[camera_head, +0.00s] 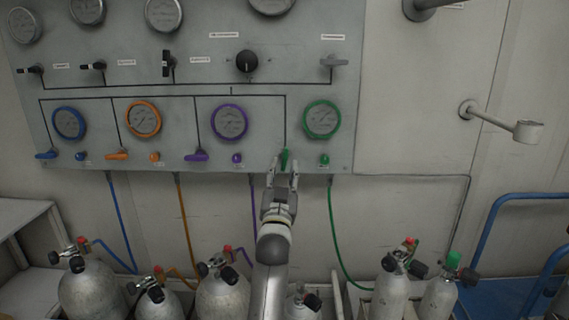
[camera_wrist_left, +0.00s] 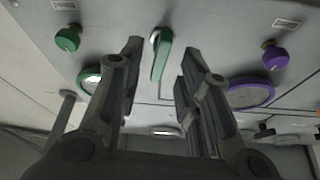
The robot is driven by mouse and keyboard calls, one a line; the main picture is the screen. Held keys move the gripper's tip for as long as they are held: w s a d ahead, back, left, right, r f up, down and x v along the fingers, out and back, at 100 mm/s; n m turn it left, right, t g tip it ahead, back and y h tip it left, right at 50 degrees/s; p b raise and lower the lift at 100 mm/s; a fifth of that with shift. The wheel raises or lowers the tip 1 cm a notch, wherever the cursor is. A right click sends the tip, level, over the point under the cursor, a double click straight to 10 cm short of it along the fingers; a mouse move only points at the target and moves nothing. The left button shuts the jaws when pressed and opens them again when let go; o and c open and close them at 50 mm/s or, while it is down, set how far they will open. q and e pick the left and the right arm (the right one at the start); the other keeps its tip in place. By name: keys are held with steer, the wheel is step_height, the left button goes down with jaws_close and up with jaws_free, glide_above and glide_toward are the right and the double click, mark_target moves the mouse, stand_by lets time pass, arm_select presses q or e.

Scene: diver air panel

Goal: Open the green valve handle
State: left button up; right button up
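The green valve handle (camera_head: 284,161) is at the bottom of the panel (camera_head: 205,110), below and left of the green-rimmed gauge (camera_head: 322,119). It points up and down in the head view, unlike the sideways blue, orange and purple handles. My left gripper (camera_head: 283,170) is open, with its fingers pointing up at the panel on either side of the handle. In the left wrist view the green handle (camera_wrist_left: 161,57) shows in the gap between the two fingertips (camera_wrist_left: 161,50), with space on both sides. My right gripper is not in view.
A green knob (camera_head: 324,160) is right of the handle and a purple knob (camera_head: 237,159) is left of it. The purple handle (camera_head: 197,156) is further left. Gas cylinders (camera_head: 222,292) stand below. A blue rail (camera_head: 520,200) is at the right.

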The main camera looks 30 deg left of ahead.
arm_select(q)
steer(key=v, duration=0.3)
